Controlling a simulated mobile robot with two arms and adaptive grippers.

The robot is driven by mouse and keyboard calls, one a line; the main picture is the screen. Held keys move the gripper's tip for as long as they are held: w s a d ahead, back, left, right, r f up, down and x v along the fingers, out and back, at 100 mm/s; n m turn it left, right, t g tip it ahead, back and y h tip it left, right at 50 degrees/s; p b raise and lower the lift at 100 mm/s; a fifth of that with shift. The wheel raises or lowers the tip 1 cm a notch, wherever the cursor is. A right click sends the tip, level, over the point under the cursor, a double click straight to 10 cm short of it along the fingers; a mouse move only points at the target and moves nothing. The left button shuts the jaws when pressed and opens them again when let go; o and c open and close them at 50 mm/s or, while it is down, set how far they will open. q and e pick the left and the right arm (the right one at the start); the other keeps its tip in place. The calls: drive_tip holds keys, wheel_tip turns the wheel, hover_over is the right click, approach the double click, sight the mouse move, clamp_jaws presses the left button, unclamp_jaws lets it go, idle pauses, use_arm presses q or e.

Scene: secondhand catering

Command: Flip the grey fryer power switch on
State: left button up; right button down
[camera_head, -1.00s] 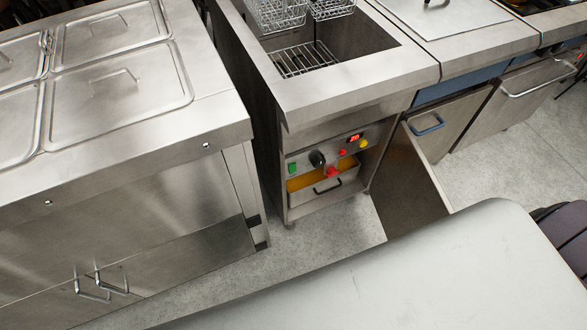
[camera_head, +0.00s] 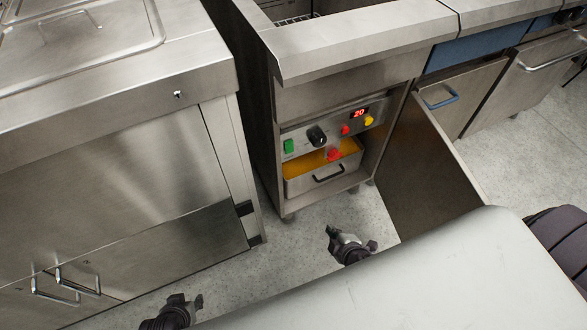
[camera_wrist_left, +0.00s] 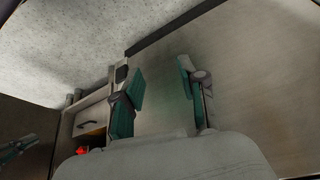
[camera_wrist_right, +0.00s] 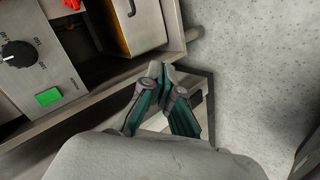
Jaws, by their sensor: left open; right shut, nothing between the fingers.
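The grey fryer (camera_head: 345,55) stands with its lower door open. On its control panel (camera_head: 300,132) is a green rocker switch (camera_head: 289,146) at the left end, left of a black knob (camera_head: 317,136). The green switch also shows in the right wrist view (camera_wrist_right: 48,96); its on or off position is unclear. My right gripper (camera_head: 333,238) is in front of and below the panel, apart from it; its fingertips are together and empty in the right wrist view (camera_wrist_right: 162,72). My left gripper (camera_head: 187,302) is lower left, with spread, empty fingers in the left wrist view (camera_wrist_left: 160,80).
The panel also has red buttons (camera_head: 345,130), a yellow button (camera_head: 368,120) and a red display reading 20. An oil drawer (camera_head: 310,183) sits below. The open door (camera_head: 425,180) stands to the right, a steel counter (camera_head: 110,170) to the left. Floor between is clear.

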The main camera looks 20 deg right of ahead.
sight(290, 152)
use_arm(q)
wheel_tip(290, 152, up, 14)
drive_tip(key=w+t+b, duration=0.2)
drive_tip(key=b, duration=0.6)
drive_tip(key=shift+d+f+t, duration=0.2)
drive_tip(key=shift+f+t, duration=0.05)
drive_tip(key=shift+t, duration=0.05)
use_arm(e)
drive_tip(key=w+a+r+n+t, duration=0.1)
drive_tip(key=w+r+n+t, duration=0.2)
drive_tip(key=r, duration=0.4)
drive_tip(key=w+a+r+n+t+y, duration=0.1)
drive_tip(key=w+a+r+n+t, duration=0.1)
drive_tip(key=r, duration=0.5)
drive_tip(key=shift+w+r+n+t+y, duration=0.15)
drive_tip(key=shift+w+n+t+y, duration=0.15)
drive_tip(key=shift+w+n+t, duration=0.55)
drive_tip(key=shift+w+g, duration=0.25)
drive_tip(key=shift+w, duration=0.1)
